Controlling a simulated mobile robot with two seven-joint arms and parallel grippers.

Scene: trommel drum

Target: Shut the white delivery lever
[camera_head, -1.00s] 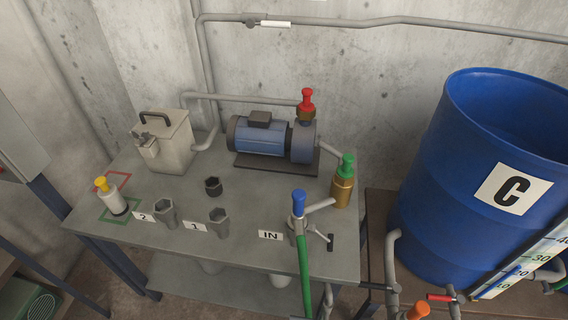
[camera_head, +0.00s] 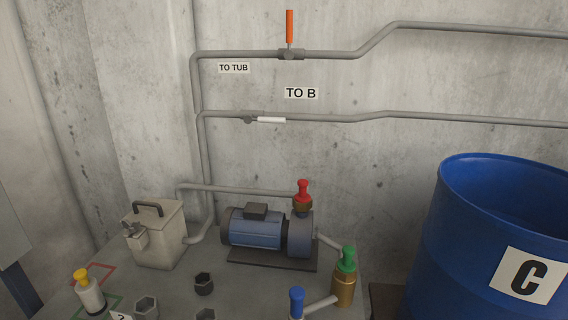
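The white delivery lever (camera_head: 271,120) is on the lower of two grey pipes on the concrete wall. It points right, lying along the pipe from its small grey valve body (camera_head: 249,119). A "TO B" label (camera_head: 301,93) is on the wall just above and to the right of it. An orange lever (camera_head: 290,27) on the upper pipe stands upright, across its pipe, with a "TO TUB" label (camera_head: 233,68) below to the left. Neither of my grippers shows in the head view.
Below stands a grey bench (camera_head: 235,291) with a blue pump (camera_head: 256,229), a beige can (camera_head: 160,232), a red-capped fitting (camera_head: 303,194), a green-capped brass fitting (camera_head: 345,277) and a yellow-capped bottle (camera_head: 88,291). A blue drum marked C (camera_head: 437,245) stands right. The wall before the levers is clear.

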